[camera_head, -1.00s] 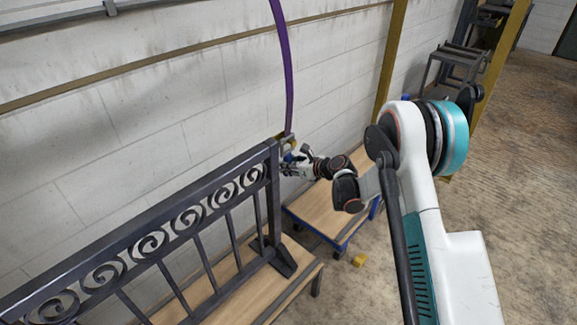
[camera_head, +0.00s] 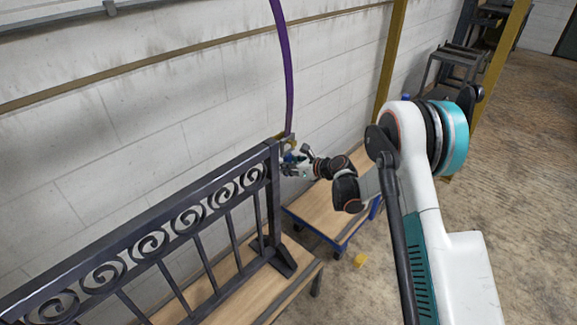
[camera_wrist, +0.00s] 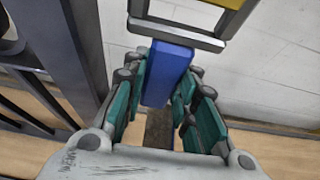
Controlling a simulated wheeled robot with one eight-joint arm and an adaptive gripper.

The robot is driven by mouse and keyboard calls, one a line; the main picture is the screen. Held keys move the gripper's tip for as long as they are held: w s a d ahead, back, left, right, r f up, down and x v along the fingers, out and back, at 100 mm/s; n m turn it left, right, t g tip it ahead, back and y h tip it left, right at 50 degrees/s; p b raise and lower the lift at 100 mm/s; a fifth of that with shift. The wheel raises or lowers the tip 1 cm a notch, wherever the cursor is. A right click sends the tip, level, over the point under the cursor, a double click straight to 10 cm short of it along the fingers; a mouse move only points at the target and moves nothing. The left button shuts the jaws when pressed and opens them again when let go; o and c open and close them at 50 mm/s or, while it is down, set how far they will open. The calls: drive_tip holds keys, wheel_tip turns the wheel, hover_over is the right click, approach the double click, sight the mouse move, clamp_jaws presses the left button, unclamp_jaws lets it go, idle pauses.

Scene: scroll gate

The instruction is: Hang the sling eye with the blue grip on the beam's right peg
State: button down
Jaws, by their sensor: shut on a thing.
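The blue grip (camera_wrist: 167,72) is between the fingers of my gripper (camera_wrist: 162,100) in the wrist view, and the gripper is shut on it. In the head view my gripper (camera_head: 294,161) is beside the top right corner of the dark scroll gate (camera_head: 150,243). A purple sling (camera_head: 288,85) runs up from that spot. The beam's right peg cannot be made out in either view.
The gate stands on a wooden-topped bench (camera_head: 290,285). A blue-framed wooden cart (camera_head: 322,216) stands behind my forearm. A yellow post (camera_head: 390,60) rises near the wall.

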drive_tip(key=shift+r, duration=0.1)
idle(0.3)
drive_tip(key=shift+r, duration=0.4)
drive_tip(key=shift+r+p, duration=0.3)
drive_tip(key=shift+r, duration=0.05)
drive_tip(key=shift+d, duration=0.15)
drive_tip(key=s+d, duration=0.4)
drive_tip(key=d, duration=0.1)
drive_tip(key=shift+s+d+b, duration=0.15)
drive_tip(key=shift+b, duration=0.15)
idle(0.7)
drive_tip(key=s+d, duration=0.1)
drive_tip(key=d, duration=0.1)
drive_tip(key=s+d, duration=0.2)
idle(0.8)
idle(1.1)
